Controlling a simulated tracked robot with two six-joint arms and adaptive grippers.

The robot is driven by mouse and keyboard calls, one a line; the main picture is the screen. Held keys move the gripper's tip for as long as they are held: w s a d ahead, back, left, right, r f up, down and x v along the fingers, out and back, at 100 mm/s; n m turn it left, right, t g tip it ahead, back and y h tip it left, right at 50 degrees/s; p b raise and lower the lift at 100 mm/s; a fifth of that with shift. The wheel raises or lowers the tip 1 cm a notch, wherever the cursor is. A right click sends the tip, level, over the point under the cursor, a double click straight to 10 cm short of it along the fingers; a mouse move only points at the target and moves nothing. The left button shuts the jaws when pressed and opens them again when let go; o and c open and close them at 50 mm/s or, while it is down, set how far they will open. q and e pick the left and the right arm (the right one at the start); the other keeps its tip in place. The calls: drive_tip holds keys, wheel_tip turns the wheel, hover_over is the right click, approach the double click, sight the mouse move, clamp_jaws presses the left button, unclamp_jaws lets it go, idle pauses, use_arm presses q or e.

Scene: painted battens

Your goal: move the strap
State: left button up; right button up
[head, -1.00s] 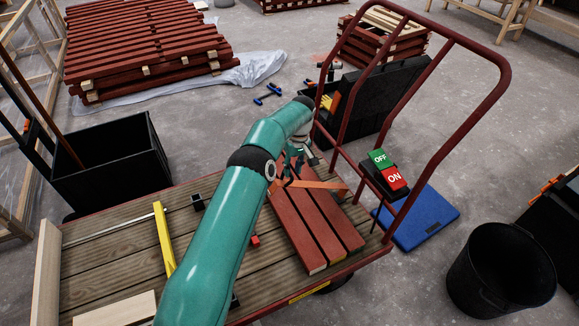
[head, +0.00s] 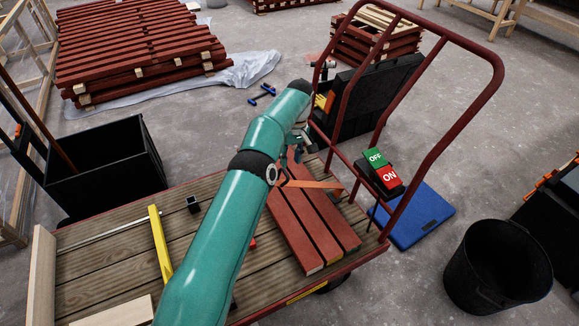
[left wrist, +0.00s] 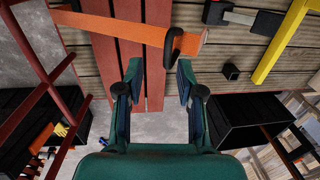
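The orange strap (head: 312,184) lies across the red battens (head: 308,225) on the cart deck. In the left wrist view the strap (left wrist: 115,25) crosses the battens (left wrist: 130,60) near the top, with a dark buckle (left wrist: 172,46) near its right end. My left gripper (left wrist: 159,82) is open, its two fingers apart and nothing between them. The fingers point toward the strap and buckle, short of them in the picture. In the head view the left gripper (head: 289,160) is partly hidden by my teal arm. My right gripper is not in view.
The cart's red handle (head: 497,85) with an ON/OFF switch box (head: 383,172) stands right of the battens. A yellow level (head: 160,243) and a small black block (head: 193,203) lie on the deck (head: 100,265). A black bin (head: 105,170) and a bucket (head: 497,267) stand beside the cart.

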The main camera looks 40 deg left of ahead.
use_arm(q)
drive_tip(key=shift+d+r, duration=0.1)
drive_tip(key=shift+r, duration=0.7)
